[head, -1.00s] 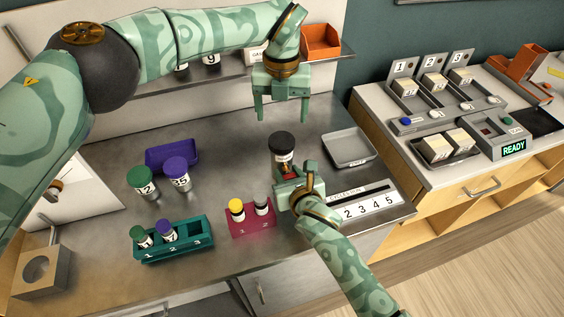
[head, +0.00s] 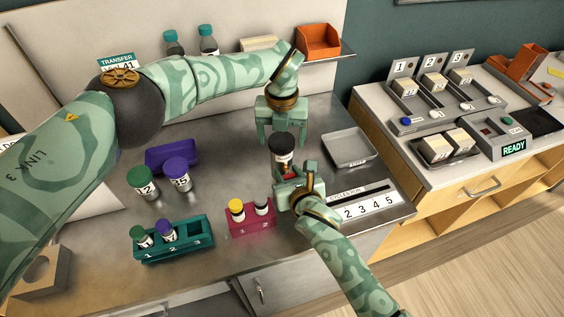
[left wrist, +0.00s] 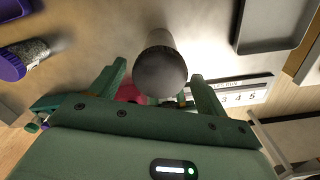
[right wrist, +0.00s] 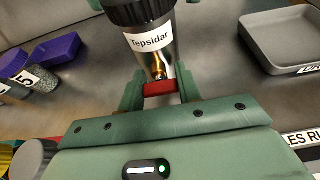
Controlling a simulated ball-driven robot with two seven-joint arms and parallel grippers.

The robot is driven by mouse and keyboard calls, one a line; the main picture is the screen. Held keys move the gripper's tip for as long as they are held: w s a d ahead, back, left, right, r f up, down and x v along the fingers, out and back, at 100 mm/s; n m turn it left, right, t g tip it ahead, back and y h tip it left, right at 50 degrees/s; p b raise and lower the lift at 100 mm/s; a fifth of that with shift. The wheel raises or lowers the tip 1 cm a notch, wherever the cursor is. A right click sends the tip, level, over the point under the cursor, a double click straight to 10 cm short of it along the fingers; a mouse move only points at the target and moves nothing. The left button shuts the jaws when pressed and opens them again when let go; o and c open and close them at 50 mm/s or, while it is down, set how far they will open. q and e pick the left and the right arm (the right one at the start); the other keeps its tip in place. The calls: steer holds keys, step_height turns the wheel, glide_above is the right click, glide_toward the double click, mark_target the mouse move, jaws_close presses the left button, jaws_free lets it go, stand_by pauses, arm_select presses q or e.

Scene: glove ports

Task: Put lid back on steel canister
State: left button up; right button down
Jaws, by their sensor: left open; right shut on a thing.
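The steel canister (right wrist: 155,50), labelled "Tepsidar", stands upright at the middle right of the steel bench. Its black ridged lid (head: 282,142) is on top; I cannot tell whether it is fully seated. A brass piece and a red bar (right wrist: 160,88) show low on its near side. My right gripper (head: 289,176) is shut on the red bar. My left gripper (head: 282,136) is open and points down just behind and above the lid. In the left wrist view the dark lid top (left wrist: 160,72) shows between its open fingers, with no clear contact.
A grey tray (head: 371,159) lies right of the canister. A magenta rack (head: 236,228) and a teal rack (head: 160,252) with vials stand front left. Two labelled jars, green-capped (head: 142,180) and purple-capped (head: 177,174), and a purple holder (head: 170,153) are farther left.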

arm_select(q)
steer(key=c, duration=1)
steer(key=o, duration=1.2)
step_height(320, 180, up, 12)
steer(key=shift+r, duration=0.1)
arm_select(e)
steer(key=c, duration=0.9)
jaws_free()
